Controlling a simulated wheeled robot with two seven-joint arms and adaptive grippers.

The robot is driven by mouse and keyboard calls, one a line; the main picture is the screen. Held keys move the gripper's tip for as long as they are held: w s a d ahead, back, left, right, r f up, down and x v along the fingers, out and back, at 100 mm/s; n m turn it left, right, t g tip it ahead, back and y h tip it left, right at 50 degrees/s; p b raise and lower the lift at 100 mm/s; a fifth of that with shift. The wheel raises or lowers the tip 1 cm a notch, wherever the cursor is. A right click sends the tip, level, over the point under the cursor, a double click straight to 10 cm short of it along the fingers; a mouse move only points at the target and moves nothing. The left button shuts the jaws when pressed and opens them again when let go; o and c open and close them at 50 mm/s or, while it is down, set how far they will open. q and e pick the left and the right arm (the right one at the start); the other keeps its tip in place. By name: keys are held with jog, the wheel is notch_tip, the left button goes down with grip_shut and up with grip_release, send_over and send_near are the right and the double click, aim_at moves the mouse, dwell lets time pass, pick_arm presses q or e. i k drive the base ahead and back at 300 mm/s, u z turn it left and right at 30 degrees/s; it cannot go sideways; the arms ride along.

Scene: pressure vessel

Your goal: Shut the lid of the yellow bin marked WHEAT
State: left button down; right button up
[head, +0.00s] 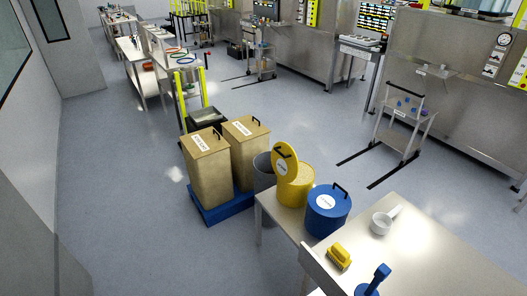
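The yellow bin (297,193) stands at the far left corner of the steel table. Its round yellow lid (290,152) is open, tilted up steeply at the left side of the rim, with a white label on its face and a dark handle. The label is too small to read. The bin's top is uncovered and shows a pale yellow filling. Neither of my grippers is in view.
A blue bin (327,216) with a closed, black-handled lid stands just right of the yellow bin. A yellow brush (340,257), a white scoop (383,222) and a blue-handled tool (377,279) lie nearer. Tan bins (209,180) and a grey bin (263,171) stand beyond.

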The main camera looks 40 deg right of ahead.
aim_at(284, 160)
jog(key=z, duration=0.4)
jog(key=i, duration=0.75)
jog(key=z, duration=0.7)
